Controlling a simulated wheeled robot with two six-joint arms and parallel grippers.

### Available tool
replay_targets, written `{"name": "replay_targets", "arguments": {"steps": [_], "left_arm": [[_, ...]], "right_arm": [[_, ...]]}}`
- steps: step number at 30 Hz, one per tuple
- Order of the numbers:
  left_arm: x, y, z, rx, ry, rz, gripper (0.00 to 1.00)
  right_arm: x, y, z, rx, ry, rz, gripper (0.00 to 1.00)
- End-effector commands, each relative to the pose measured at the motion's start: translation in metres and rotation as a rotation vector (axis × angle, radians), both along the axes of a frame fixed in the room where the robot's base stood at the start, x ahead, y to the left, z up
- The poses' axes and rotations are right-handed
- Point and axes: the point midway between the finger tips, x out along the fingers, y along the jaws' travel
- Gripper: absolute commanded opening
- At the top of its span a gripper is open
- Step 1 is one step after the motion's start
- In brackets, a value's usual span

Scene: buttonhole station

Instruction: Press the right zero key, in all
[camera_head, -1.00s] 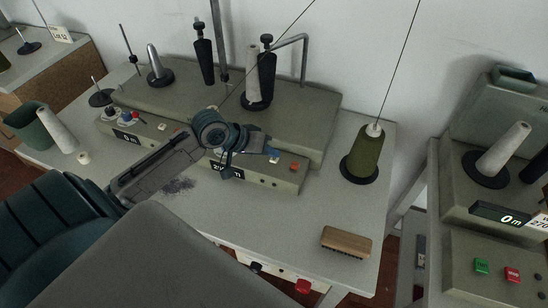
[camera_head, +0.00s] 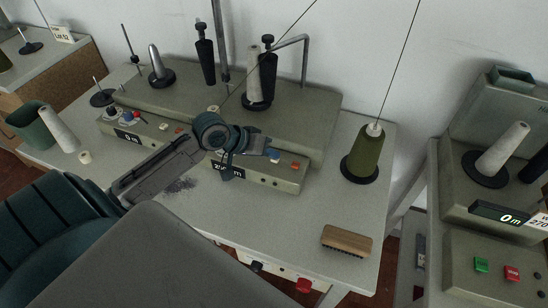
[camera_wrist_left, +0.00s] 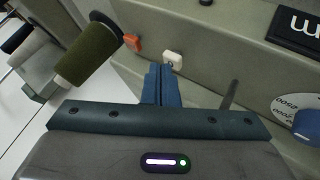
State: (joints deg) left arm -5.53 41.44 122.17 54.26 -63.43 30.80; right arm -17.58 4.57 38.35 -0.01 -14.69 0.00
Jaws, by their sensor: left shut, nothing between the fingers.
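The right front panel (camera_head: 257,174) on the winder carries a white key and an orange key (camera_head: 295,166). In the left wrist view the white key (camera_wrist_left: 173,59) and the orange key (camera_wrist_left: 132,42) sit side by side, with a display (camera_wrist_left: 298,27) to the right. My left gripper (camera_head: 272,154) is shut and empty, its blue fingertips (camera_wrist_left: 165,70) right at the white key. I cannot tell whether they touch it. My left wrist partly covers the right display (camera_head: 228,171). The left panel has its own display (camera_head: 127,136), white key (camera_head: 163,127) and orange key (camera_head: 178,129). My right gripper is out of view.
A green thread cone (camera_head: 362,155) stands right of the winder, and a wooden brush (camera_head: 346,240) lies at the table's front right. A blue knob (camera_wrist_left: 307,126) shows in the left wrist view. Another machine with green (camera_head: 481,265) and red keys stands at right.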

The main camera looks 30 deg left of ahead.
Motion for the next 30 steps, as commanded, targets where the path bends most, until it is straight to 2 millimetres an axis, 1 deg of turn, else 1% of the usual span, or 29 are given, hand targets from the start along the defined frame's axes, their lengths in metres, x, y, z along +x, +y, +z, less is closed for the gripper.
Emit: {"name": "replay_targets", "arguments": {"steps": [1, 9, 26, 30], "left_arm": [[-0.0032, 0.0, -0.011, -0.01, 0.023, 0.006, 0.0], [-0.0036, -0.0006, -0.0149, -0.013, 0.025, 0.006, 0.0], [-0.0037, -0.0008, -0.0156, -0.014, 0.027, 0.006, 0.0], [-0.0023, -0.0008, -0.0114, -0.015, 0.026, 0.006, 0.0]], "right_arm": [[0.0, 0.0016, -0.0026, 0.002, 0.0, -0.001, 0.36], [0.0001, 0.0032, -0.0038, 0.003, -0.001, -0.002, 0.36], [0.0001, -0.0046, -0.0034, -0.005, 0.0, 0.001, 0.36], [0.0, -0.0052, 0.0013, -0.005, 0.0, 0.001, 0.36]]}}
